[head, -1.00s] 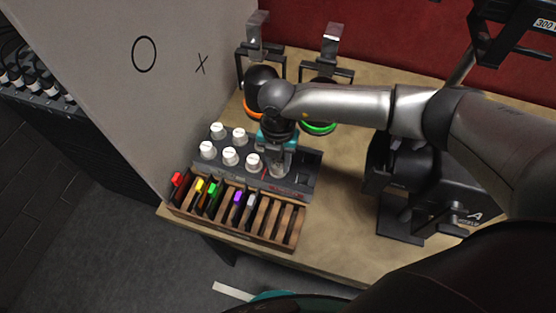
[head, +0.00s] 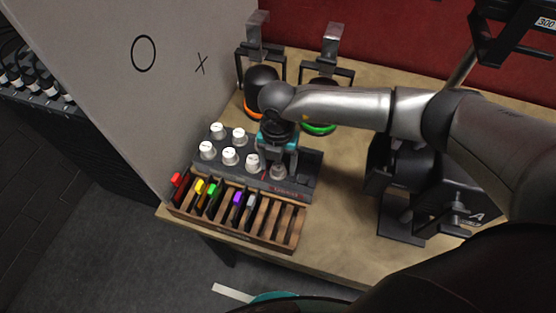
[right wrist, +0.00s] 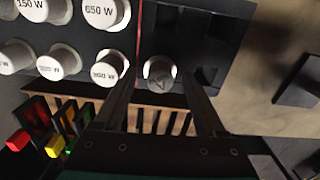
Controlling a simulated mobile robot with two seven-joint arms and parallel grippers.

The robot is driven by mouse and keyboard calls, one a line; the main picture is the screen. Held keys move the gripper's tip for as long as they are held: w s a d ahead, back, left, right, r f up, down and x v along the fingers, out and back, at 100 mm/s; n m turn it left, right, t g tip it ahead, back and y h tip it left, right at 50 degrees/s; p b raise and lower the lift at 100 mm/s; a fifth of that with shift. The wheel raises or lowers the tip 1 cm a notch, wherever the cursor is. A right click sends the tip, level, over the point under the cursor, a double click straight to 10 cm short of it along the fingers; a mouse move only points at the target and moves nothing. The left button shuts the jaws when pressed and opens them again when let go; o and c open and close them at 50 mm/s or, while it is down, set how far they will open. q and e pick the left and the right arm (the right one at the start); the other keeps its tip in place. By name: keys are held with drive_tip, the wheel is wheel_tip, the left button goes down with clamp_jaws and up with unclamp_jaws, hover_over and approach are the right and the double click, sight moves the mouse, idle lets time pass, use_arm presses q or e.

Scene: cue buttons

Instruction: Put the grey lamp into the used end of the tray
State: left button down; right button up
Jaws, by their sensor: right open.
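The grey lamp (head: 278,171) stands in a slot of the dark tray (head: 306,178), just right of its red line. In the right wrist view the lamp (right wrist: 159,74) sits between the two spread fingers, with space on both sides. My right gripper (head: 278,160) is open above the lamp; the right wrist view shows its fingers (right wrist: 158,85) too. Several white lamps (head: 229,157) with wattage marks stand left of the red line. The empty slots (right wrist: 205,75) of the tray lie right of the grey lamp. My left gripper is not in view.
A wooden rack (head: 255,240) with coloured tabs lies in front of the tray. Two black stands (head: 262,77) with orange and green rings are behind. A black machine (head: 402,180) stands at the right. The table between is clear.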

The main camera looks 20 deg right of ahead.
wheel_tip(320, 180, up, 15)
drive_tip(key=shift+r+b, duration=0.15)
drive_tip(key=shift+b, duration=0.2)
idle(0.7)
